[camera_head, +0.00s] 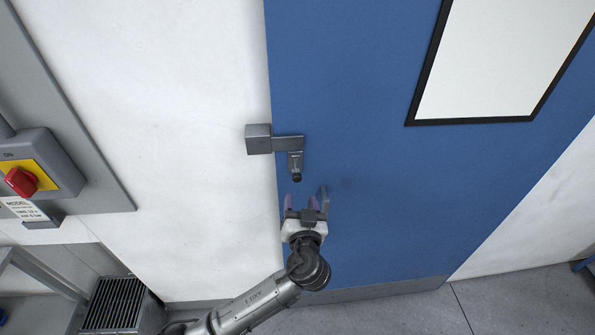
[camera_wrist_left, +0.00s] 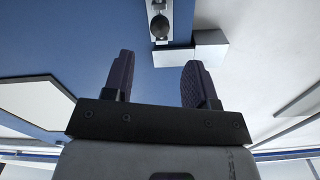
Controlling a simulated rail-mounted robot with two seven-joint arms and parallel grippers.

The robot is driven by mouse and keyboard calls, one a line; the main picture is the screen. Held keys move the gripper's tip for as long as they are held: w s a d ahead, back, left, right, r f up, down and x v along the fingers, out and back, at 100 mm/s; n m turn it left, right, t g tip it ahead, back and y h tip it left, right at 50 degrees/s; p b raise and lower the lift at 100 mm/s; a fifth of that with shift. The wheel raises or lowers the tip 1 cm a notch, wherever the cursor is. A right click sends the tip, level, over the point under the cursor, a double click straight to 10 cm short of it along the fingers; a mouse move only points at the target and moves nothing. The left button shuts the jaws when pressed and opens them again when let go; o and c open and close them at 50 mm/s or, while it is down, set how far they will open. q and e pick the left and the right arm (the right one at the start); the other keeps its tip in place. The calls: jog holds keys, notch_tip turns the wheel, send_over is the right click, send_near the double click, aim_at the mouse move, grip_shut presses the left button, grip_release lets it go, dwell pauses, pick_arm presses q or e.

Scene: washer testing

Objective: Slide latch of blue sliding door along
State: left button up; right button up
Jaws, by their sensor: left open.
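The blue sliding door (camera_head: 350,170) fills the middle of the head view, with a white panel framed in black at its upper right. A grey metal latch (camera_head: 288,143) sits at the door's left edge. Its square block (camera_head: 258,139) is on the white wall side, and a short handle (camera_head: 295,168) hangs down on the door side. My left gripper (camera_head: 306,199) is open and empty just below the handle, apart from it. In the left wrist view the two dark fingers (camera_wrist_left: 156,82) are spread, and the latch (camera_wrist_left: 174,50) shows beyond them at the top. My right gripper is not seen.
A grey switch box with a red knob (camera_head: 20,181) on a yellow plate is on the wall at the left. A grey slotted unit (camera_head: 122,305) stands on the floor at the lower left. The door face right of my gripper is clear.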

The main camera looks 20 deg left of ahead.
aim_at(297, 179)
pick_arm(q)
jog(key=p+x, duration=0.1)
jog(key=x, duration=0.8)
jog(key=shift+r, duration=0.1)
jog(key=shift+p+x, duration=0.3)
jog(key=shift+x, duration=0.75)
jog(key=c, duration=0.8)
grip_shut()
